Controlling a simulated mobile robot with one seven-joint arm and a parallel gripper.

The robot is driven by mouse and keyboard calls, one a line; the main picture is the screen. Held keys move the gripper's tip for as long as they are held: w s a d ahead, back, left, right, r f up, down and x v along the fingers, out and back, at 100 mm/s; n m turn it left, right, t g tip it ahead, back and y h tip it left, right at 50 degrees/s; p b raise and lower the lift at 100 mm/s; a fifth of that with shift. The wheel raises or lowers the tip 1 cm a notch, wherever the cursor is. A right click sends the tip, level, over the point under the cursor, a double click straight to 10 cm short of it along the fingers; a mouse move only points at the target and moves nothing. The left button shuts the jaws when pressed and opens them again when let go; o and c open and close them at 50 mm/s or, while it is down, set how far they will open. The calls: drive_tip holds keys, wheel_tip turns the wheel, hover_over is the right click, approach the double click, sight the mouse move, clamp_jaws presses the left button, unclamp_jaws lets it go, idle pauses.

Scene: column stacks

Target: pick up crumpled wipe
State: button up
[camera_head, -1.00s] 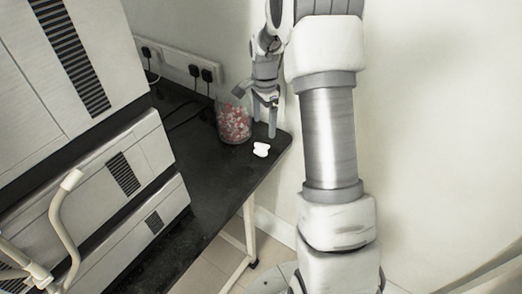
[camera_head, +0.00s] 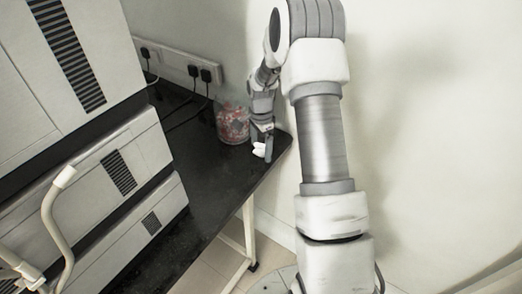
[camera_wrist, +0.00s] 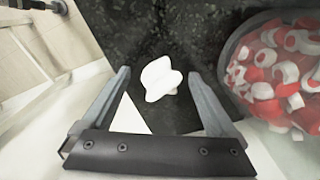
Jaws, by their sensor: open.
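The crumpled wipe (camera_wrist: 160,79) is a small white lump on the black bench top (camera_wrist: 200,30). In the head view the wipe (camera_head: 259,149) lies near the bench's right end, partly covered by my gripper (camera_head: 262,150). In the wrist view my gripper (camera_wrist: 160,85) is open, with one finger on each side of the wipe and a gap to both. Nothing is held. I cannot tell how far the fingertips are above the bench.
A clear jar (camera_head: 233,125) of red and white pieces stands close to my gripper; it fills the right of the wrist view (camera_wrist: 280,75). Stacked white instrument units (camera_head: 115,150) stand to the left. Wall sockets (camera_head: 172,62) are behind. The bench front is clear.

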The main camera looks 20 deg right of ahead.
drive_tip(key=c, duration=1.4)
drive_tip(key=shift+r, duration=0.1)
